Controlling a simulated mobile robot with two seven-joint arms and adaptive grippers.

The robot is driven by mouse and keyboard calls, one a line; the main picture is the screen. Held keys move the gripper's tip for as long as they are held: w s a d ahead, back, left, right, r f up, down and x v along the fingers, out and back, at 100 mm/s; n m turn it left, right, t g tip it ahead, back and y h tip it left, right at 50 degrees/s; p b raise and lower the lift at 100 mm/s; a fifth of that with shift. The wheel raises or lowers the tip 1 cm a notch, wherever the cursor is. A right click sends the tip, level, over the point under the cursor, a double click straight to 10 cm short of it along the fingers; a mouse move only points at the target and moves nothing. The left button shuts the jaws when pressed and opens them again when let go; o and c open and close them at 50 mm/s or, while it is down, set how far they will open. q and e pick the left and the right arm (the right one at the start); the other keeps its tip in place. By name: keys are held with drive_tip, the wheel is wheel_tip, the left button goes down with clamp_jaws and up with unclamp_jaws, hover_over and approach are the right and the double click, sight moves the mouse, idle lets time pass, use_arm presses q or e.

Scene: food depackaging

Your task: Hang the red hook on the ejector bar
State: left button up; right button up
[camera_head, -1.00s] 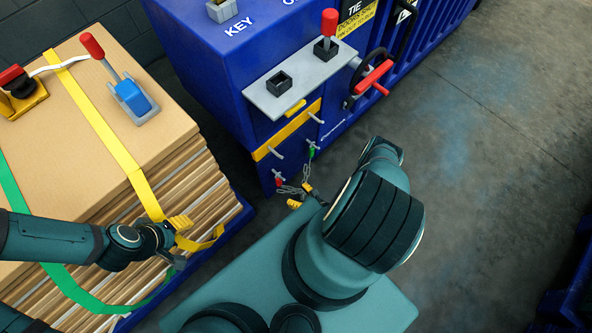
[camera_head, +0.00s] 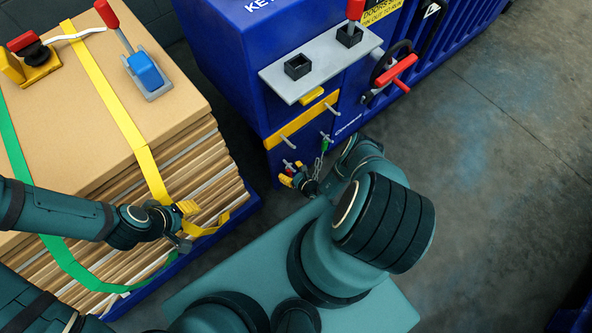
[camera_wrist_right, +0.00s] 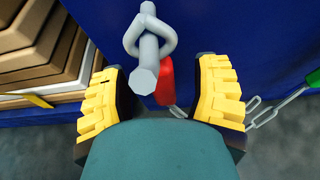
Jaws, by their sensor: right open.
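The red hook (camera_wrist_right: 165,82) hangs by a grey ring (camera_wrist_right: 130,40) around a grey peg (camera_wrist_right: 146,74) on the blue machine front. In the right wrist view the peg end partly covers its red body. My right gripper (camera_wrist_right: 162,92) is open, its yellow fingers on either side of the peg and hook, with gaps visible. In the head view the right gripper (camera_head: 293,177) is at the lower machine front. A yellow bar (camera_head: 302,120) crosses the front above it; I cannot tell whether this is the ejector bar. My left gripper (camera_head: 186,222) is beside the bale; its opening is unclear.
A green hook (camera_head: 324,145) hangs to the right, and a chain (camera_wrist_right: 257,112) runs below the hooks. A shelf (camera_head: 327,72) with a red-knobbed lever juts out above. The strapped cardboard bale (camera_head: 195,88) stands at left. Open floor (camera_head: 490,180) lies at right.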

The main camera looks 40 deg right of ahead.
drive_tip(key=shift+w+f, duration=0.15)
drive_tip(key=shift+w, duration=0.2)
drive_tip(key=shift+o, duration=0.2)
clamp_jaws()
drive_tip(key=shift+r, duration=0.2)
drive_tip(key=shift+s, duration=0.2)
drive_tip(key=shift+s, duration=0.95)
drive_tip(key=shift+s+r+p, duration=0.1)
drive_tip(key=shift+p, duration=0.2)
